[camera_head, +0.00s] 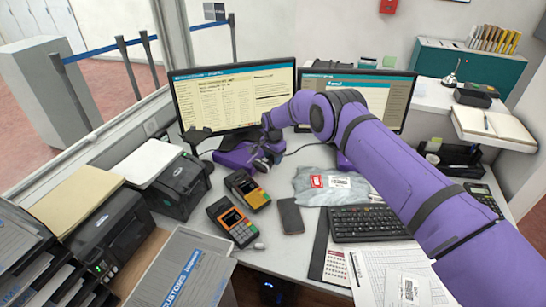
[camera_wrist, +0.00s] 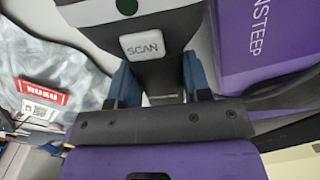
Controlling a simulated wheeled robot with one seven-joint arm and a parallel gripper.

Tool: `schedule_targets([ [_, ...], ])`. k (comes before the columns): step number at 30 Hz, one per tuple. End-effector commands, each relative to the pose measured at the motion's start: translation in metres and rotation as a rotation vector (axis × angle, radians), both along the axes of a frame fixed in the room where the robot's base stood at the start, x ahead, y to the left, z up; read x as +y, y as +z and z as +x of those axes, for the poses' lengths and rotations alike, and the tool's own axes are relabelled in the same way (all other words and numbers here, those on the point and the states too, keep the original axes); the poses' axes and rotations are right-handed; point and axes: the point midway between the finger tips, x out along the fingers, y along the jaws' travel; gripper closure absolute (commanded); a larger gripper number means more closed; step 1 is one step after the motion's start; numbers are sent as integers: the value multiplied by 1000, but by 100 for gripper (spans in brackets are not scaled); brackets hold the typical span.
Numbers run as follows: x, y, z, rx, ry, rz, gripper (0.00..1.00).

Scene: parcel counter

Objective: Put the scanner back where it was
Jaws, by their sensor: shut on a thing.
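The scanner (camera_wrist: 155,76) is a dark body with a white button marked SCAN in the wrist view. It sits between the two blue fingers of my gripper (camera_wrist: 160,88), which is shut on it. In the head view my gripper (camera_head: 262,152) is low over the counter, in front of the left monitor.
The left monitor (camera_head: 232,95) is close behind. Two card terminals (camera_head: 247,188) (camera_head: 232,222), a phone (camera_head: 291,216) and a grey parcel bag (camera_head: 332,186) lie in front. A label printer (camera_head: 178,188) stands at left. The keyboard (camera_head: 372,223) lies under my arm. A purple lettered surface (camera_wrist: 265,40) is beside the scanner.

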Motion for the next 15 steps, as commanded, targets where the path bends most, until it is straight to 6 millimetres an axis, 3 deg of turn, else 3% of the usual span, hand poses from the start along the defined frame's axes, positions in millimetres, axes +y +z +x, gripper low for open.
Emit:
schedule_targets([
  [2,0,1,0,-1,0,1,84],
  [3,0,0,0,0,0,0,46],
  [5,0,0,0,-1,0,1,33],
  [15,0,3,0,-1,0,1,30],
])
